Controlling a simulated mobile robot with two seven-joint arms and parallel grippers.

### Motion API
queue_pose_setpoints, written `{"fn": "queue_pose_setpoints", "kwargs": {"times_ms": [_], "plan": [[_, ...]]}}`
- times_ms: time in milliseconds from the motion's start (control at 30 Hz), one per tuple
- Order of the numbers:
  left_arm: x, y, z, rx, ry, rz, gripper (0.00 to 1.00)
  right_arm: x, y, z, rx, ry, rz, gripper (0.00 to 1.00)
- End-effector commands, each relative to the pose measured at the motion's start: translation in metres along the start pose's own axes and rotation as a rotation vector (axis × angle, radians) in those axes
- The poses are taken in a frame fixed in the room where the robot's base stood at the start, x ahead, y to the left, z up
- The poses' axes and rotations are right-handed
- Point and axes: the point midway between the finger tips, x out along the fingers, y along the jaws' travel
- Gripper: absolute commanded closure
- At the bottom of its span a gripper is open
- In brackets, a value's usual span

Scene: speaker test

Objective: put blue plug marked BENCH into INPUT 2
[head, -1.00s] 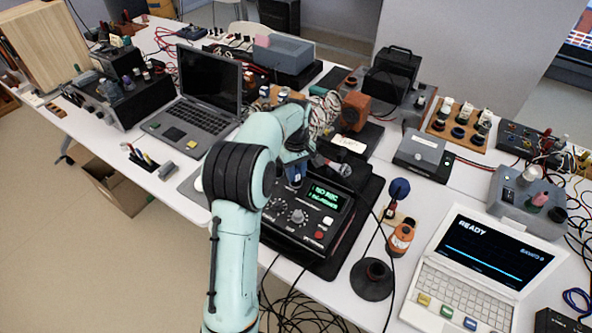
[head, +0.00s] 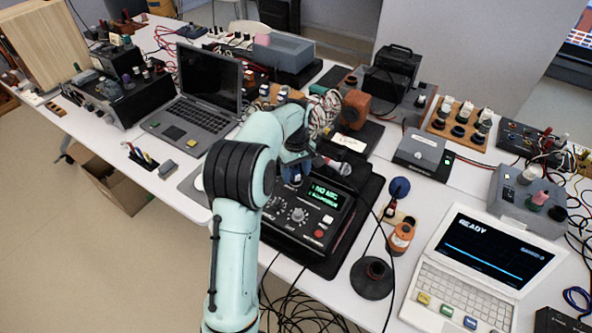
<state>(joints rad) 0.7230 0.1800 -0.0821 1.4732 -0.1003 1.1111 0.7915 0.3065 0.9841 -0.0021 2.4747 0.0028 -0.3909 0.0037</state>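The recorder box (head: 283,237) is dark, with a lit green screen reading "NO MIC", and sits in the middle of the table. My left arm comes up from the bottom, and its gripper (head: 296,167) is over the box's rear left part. A blue piece (head: 292,178), which looks like the blue plug, shows right at the gripper's end, low against the box. Its BENCH marking cannot be read. The fingertips and INPUT 2 are hidden or too small to tell, so I cannot see whether the fingers are closed on the plug or how it sits. My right gripper is not in view.
A white laptop (head: 470,280) reading READY stands at the right. A round black stand (head: 372,278) and an orange bottle (head: 399,238) are right of the box. Loose black cables (head: 290,305) hang at the front edge. A dark laptop (head: 208,80) is behind left.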

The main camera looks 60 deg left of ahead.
Motion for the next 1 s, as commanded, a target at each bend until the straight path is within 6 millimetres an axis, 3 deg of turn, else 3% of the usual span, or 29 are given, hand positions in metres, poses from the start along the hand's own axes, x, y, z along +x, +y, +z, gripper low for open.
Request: {"fn": "queue_pose_setpoints", "kwargs": {"times_ms": [233, 333, 800, 1000], "plan": [[-0.001, 0.000, 0.000, 0.000, 0.001, 0.000, 0.41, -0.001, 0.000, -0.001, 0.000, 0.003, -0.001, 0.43], [-0.010, 0.001, 0.000, 0.000, 0.002, 0.003, 0.41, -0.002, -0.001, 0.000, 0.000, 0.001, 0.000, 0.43], [-0.109, 0.001, 0.000, 0.001, 0.003, 0.004, 0.41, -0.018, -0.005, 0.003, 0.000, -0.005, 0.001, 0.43], [-0.131, 0.000, 0.000, 0.000, 0.001, 0.001, 0.41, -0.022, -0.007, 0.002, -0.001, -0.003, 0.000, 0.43]]}}
